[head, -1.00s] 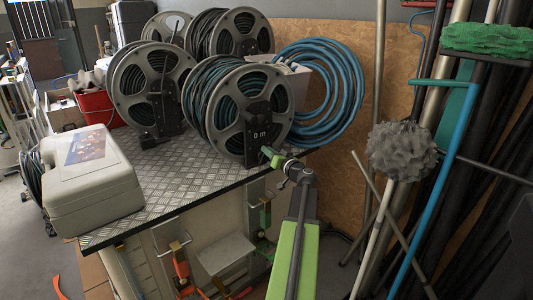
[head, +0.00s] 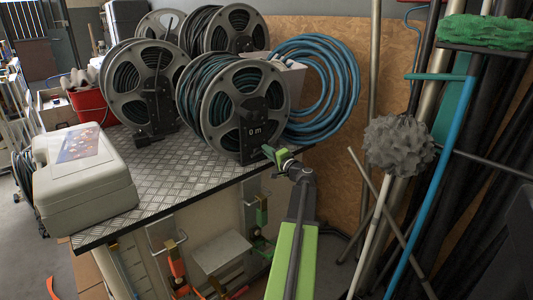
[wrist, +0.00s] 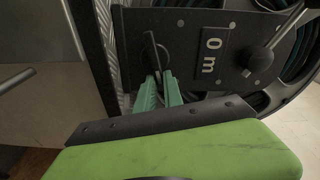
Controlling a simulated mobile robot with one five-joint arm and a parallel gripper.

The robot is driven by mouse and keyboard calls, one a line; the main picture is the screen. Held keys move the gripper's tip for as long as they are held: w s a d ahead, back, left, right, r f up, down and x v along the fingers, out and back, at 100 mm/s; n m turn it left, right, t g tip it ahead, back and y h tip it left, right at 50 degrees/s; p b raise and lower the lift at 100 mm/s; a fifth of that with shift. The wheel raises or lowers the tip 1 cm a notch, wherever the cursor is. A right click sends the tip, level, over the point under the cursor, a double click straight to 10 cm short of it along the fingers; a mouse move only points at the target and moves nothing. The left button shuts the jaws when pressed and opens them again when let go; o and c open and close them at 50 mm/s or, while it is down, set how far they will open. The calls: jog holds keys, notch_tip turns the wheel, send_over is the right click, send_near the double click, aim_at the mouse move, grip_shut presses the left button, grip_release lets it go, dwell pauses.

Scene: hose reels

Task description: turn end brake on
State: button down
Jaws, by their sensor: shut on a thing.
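The end hose reel (head: 236,108) is the nearest one, at the front right corner of the bench, with a black plate reading "0 m" (head: 254,132). In the wrist view the plate (wrist: 208,78) fills the upper middle. A small dark brake knob (wrist: 149,48) sits at its left end. My gripper (head: 268,150) is at the lower right of the plate in the head view. In the wrist view my gripper (wrist: 160,76) has its green fingers closed together on the lower part of the knob. The fingers hide part of the knob.
Other reels (head: 145,82) stand behind and left on the metal-plate bench (head: 150,180). A pale case (head: 82,178) sits at the bench's left front. Blue hose (head: 335,90) hangs behind. Poles and a grey brush (head: 398,146) stand at right.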

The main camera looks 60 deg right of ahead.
jog(key=shift+w+a+f+m, duration=0.15)
jog(key=shift+w+f+m, duration=0.05)
jog(key=shift+m, duration=0.35)
jog(key=shift+w+a+f+m, duration=0.15)
jog(key=shift+w+m, duration=0.05)
jog(key=shift+m, duration=0.65)
jog(key=c, duration=1.4)
grip_release()
jog(key=shift+o, duration=0.2)
jog(key=shift+s, duration=0.15)
jog(key=v, duration=1.7)
jog(key=shift+s+d, duration=0.1)
